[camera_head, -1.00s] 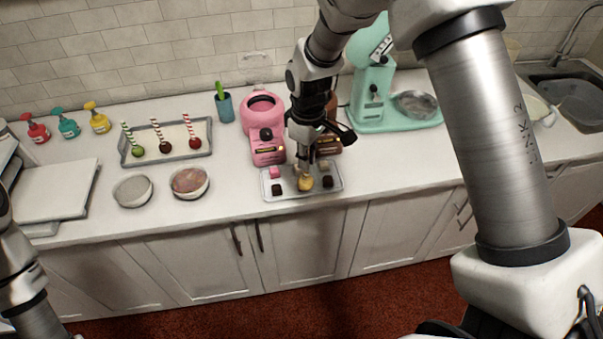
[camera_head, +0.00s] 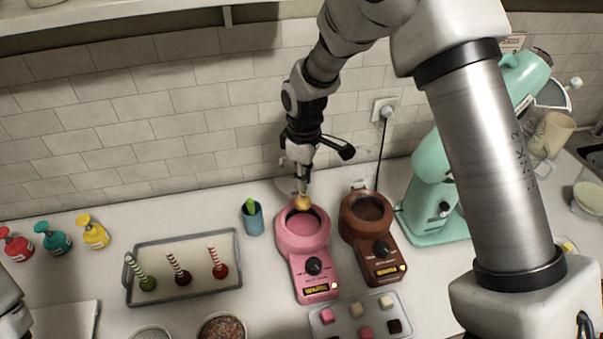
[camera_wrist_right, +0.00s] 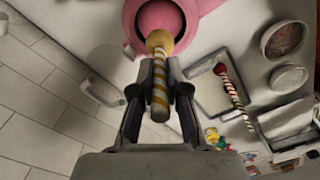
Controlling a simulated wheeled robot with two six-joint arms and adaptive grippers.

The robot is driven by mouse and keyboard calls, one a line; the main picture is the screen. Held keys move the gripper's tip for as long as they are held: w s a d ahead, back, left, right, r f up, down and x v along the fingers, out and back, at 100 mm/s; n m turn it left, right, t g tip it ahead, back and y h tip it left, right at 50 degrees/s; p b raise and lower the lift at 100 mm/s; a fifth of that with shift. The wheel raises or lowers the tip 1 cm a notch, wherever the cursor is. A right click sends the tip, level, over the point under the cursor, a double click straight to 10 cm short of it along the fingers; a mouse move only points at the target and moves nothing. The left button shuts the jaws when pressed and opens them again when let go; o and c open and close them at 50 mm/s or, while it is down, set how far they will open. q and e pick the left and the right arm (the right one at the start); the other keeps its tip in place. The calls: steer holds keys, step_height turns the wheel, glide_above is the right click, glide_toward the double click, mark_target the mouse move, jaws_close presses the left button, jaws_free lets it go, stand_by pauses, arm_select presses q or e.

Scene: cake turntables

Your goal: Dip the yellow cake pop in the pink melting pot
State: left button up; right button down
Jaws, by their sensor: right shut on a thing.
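The yellow cake pop (camera_head: 302,202) is at the tip of my right gripper (camera_head: 299,172), at the top of the pink melting pot (camera_head: 305,264). In the right wrist view the yellow ball (camera_wrist_right: 160,41) sits on a gold-and-white striped stick. My right gripper (camera_wrist_right: 160,92) is shut on that stick. The ball overlaps the pot's round opening in both views; I cannot tell whether it touches the pink coating. The pot (camera_wrist_right: 190,14) is at the top of the wrist view. My left gripper is out of view; only a bit of my left arm shows at the left edge.
A brown melting pot (camera_head: 383,262) stands right of the pink one. A tray (camera_head: 372,308) of small cubes is in front. Left are a blue cup (camera_head: 253,221), a tray (camera_head: 205,284) with three coated pops, and several bottles (camera_head: 52,239). A mint mixer (camera_head: 430,220) stands right.

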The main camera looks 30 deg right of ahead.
mark_target(303, 210)
steer(key=shift+s+f, duration=0.3)
steer(key=shift+f, duration=0.1)
step_height(303, 210, down, 9)
steer(key=b, duration=0.5)
steer(key=shift+w, duration=0.1)
steer(key=shift+w+f, duration=0.2)
steer(key=shift+f, duration=0.6)
steer(key=shift+s+r, duration=0.1)
steer(key=shift+s, duration=0.05)
steer(key=shift+f, duration=0.2)
steer(key=shift+f+b, duration=0.4)
steer(key=shift+f, duration=0.05)
